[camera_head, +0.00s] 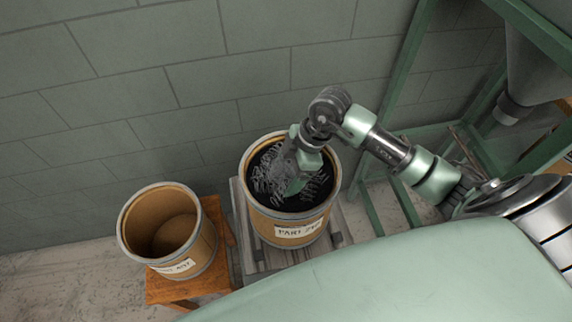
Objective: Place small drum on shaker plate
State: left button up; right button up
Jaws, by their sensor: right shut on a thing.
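A brown drum (262,216) with a metal rim and a "PART" label stands upright, full of dark coiled springs (268,180). It is on or just above a grey slatted plate (250,266), which looks like the shaker plate; any gap under the drum is hidden. My right gripper (296,184) reaches down into the drum's mouth. Its jaws are shut, it seems on the drum, but the contact is hidden among the springs. My left gripper is not in view.
A second, empty brown drum (193,262) stands on an orange wooden stool (218,222) close to the left. A green frame (402,75) with a grey hopper (530,70) is at the right. A block wall (150,85) closes the back.

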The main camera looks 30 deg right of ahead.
jog(key=shift+w, duration=0.1)
jog(key=shift+f, duration=0.1)
jog(key=o, duration=2.1)
jog(key=shift+f, duration=0.15)
jog(key=shift+s, duration=0.2)
jog(key=b+v, duration=0.1)
jog(key=v, duration=1.1)
jog(key=shift+s, duration=0.1)
